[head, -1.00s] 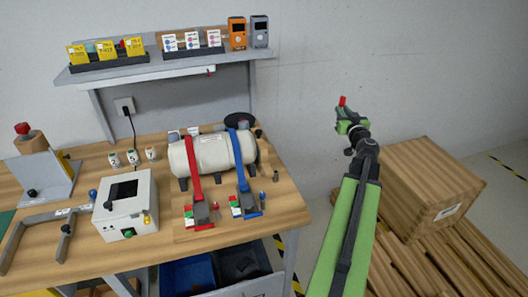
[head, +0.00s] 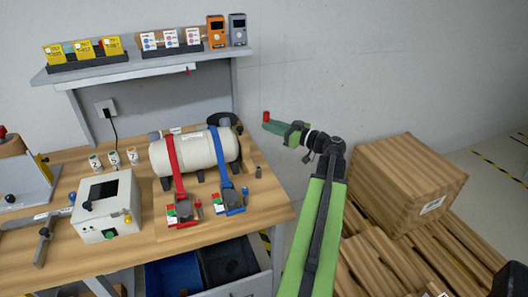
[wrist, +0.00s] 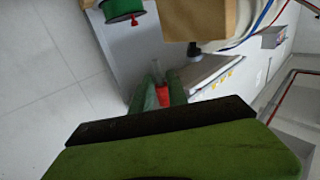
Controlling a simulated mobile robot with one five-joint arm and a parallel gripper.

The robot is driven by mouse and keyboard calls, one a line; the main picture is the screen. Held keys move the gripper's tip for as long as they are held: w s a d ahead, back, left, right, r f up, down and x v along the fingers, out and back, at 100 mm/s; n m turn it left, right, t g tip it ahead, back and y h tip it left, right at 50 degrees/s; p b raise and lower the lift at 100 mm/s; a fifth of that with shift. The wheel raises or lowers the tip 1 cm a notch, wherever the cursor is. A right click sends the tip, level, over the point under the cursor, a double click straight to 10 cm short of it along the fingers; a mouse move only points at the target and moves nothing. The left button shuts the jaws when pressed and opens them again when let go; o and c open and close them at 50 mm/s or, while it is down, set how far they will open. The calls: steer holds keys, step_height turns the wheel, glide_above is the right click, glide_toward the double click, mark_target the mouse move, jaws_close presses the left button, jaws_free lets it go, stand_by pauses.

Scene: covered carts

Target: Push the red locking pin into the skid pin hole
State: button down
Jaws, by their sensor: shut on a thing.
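My gripper (head: 271,123) is shut on the red locking pin (head: 266,116), which stands up between its green fingertips in the head view. In the wrist view the red pin (wrist: 163,95) shows between the green fingers. The gripper is in the air right of the bench's back corner, apart from the skid. The skid is a wooden board (head: 200,233) on the bench. It bears a cream tank (head: 200,152) held by a red strap (head: 176,168) and a blue strap (head: 223,160). I cannot make out the pin hole. A small dark grey post (head: 258,172) stands near the skid's right edge.
A white control box (head: 108,210) and numbered cups (head: 114,158) stand left on the bench. A shelf (head: 150,66) with cards and two handheld devices is above. A large carton (head: 405,185) on wooden slats is at the right. Bins (head: 230,262) sit under the bench.

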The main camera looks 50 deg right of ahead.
steer(key=s+a+f+n+g+y+b, duration=0.1)
steer(key=s+a+n+y, duration=0.1)
steer(key=a+y, duration=0.25)
steer(key=s+a+f+n+g+y, duration=0.1)
steer(key=s+a+n+g+y, duration=0.15)
steer(key=a, duration=0.25)
steer(key=shift+t, duration=0.55)
steer(key=f+b, duration=0.5)
steer(key=shift+w+d, duration=0.15)
steer(key=shift+d, duration=0.1)
steer(key=shift+r, duration=0.15)
steer(key=shift+f+b, duration=0.4)
steer(key=shift+s, duration=0.2)
steer(key=shift+f, duration=0.2)
steer(key=shift+f+b, duration=0.3)
steer(key=shift+b, duration=0.25)
steer(key=shift+f+b, duration=1.05)
